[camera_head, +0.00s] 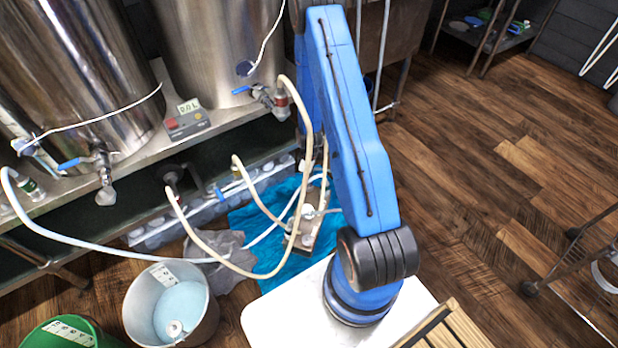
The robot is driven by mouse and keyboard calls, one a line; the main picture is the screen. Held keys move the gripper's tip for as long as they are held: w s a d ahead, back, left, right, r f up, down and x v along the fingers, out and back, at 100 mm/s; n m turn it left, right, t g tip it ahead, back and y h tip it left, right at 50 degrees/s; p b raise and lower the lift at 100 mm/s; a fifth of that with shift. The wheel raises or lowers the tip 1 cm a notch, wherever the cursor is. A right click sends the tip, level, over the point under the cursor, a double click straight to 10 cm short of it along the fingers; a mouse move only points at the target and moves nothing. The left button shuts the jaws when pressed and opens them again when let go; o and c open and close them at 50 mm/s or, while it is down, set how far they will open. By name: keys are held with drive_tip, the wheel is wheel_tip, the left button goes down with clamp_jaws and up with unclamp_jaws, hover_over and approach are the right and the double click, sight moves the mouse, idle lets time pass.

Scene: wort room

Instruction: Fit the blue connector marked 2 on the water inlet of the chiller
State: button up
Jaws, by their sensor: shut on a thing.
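The chiller (308,238) appears to be the small metal block on the blue cloth (270,215), beyond the foot of my arm. Pale hoses and fittings crowd its top and near side. I cannot tell which of its ports is the water inlet. My blue arm rises from its base and comes down again behind its own upper link, towards the chiller. My gripper's fingers and anything in them are hidden there. I cannot make out a blue connector marked 2; a small blue piece (218,193) lies by the bench's lower edge, with no readable mark.
Steel kettles (75,75) with taps stand on the bench at left, beside a small display box (187,120). A long cream hose (235,265) loops in front of the chiller. A metal bucket (140,310) and a green bucket (45,335) stand front left. Floor at right is mostly clear.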

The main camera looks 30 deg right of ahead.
drive_tip(key=o, duration=1.2)
wheel_tip(320, 180, up, 17)
drive_tip(key=shift+r, duration=0.2)
drive_tip(key=shift+s, duration=0.1)
